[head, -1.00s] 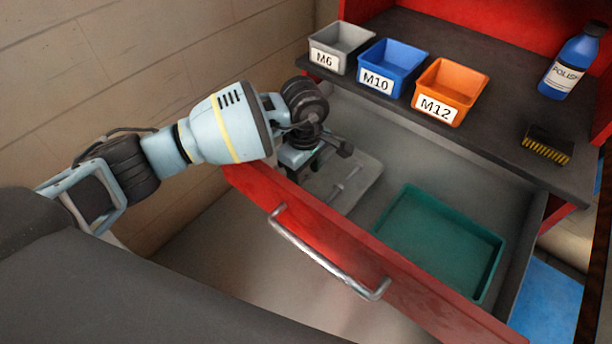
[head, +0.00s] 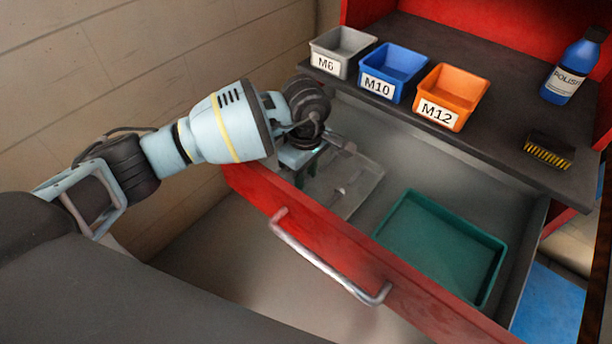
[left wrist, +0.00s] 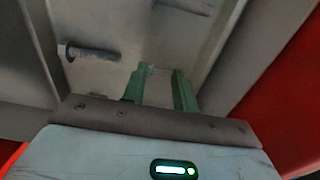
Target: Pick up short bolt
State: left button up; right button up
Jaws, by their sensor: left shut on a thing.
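My left gripper (head: 305,172) reaches down over the red drawer front to a pale tray (head: 362,192) at the left inside the drawer. In the left wrist view, its two green fingers (left wrist: 163,84) are shut on a small grey piece (left wrist: 154,69), seemingly the short bolt, mostly hidden between the fingertips. A longer grey bolt (left wrist: 92,53) lies on the tray to the left of the fingers, apart from them. Part of another grey bolt (left wrist: 183,6) shows at the top edge. My right gripper is not in view.
The open drawer (head: 330,255) also holds an empty green tray (head: 400,245). On the dark top above stand the M6 grey bin (head: 335,62), M10 blue bin (head: 380,88), M12 orange bin (head: 437,113), a blue polish bottle (head: 565,80) and a brush (head: 548,151). A wall rises at left.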

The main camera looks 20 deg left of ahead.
pick_arm(q)
notch_tip(320, 180, up, 9)
dwell(0.3)
